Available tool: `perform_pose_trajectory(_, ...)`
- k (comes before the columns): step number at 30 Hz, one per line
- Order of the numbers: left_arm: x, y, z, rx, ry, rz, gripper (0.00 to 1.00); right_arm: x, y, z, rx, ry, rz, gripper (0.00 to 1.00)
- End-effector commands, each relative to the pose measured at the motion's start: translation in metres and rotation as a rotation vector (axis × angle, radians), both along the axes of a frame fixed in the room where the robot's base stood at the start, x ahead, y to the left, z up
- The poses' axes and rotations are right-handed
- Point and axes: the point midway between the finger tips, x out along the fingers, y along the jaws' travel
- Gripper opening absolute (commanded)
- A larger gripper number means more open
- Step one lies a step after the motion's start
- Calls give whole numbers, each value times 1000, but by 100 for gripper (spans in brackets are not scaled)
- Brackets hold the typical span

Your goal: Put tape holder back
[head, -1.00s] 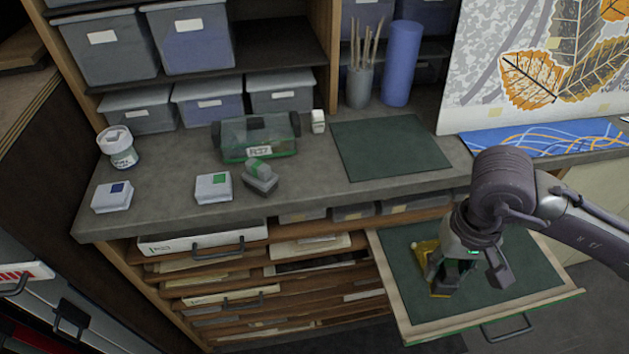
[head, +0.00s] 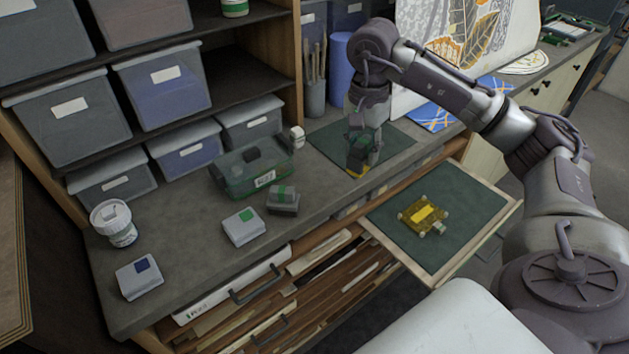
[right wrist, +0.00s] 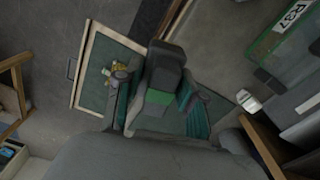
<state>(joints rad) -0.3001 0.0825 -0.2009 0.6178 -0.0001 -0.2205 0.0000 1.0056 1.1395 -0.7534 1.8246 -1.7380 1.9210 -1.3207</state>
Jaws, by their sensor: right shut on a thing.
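My right gripper (head: 362,158) is above the dark green mat (head: 398,142) on the bench. It is shut on a dark block with a green band (right wrist: 160,82), seen between the fingers in the right wrist view; it looks like the tape holder. A small yellow part shows at its lower end in the head view. I cannot tell whether it touches the mat. A similar grey block with a green band (head: 283,201) stands on the bench, left of the mat. My left gripper is not in view.
A yellow device (head: 423,214) lies in the open, green-lined drawer (head: 478,195) below the bench. A green clear case (head: 238,180), a white bottle (head: 297,137), two small boxes (head: 243,228) and a white jar (head: 117,228) stand on the bench.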

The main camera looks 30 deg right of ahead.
Motion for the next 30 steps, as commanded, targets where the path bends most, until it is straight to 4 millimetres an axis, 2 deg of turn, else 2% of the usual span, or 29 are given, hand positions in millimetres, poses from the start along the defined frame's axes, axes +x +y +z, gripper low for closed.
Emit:
perform_pose_trajectory(1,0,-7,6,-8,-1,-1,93,1,-15,12,5,-1,-82,11)
perform_pose_trajectory(3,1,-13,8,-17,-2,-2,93,1,-28,21,10,-3,-164,11)
perform_pose_trajectory(7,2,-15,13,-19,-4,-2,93,5,-32,25,18,-4,-229,11)
perform_pose_trajectory(11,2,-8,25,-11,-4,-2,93,17,-13,13,20,-2,-231,11)
perform_pose_trajectory(15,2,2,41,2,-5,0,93,35,15,-5,20,-1,-230,11)
perform_pose_trajectory(21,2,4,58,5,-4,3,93,58,47,-30,19,-4,-232,11)
perform_pose_trajectory(25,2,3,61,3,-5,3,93,65,57,-40,17,-4,-232,11)
perform_pose_trajectory(30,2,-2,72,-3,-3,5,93,65,59,-55,15,-1,-234,11)
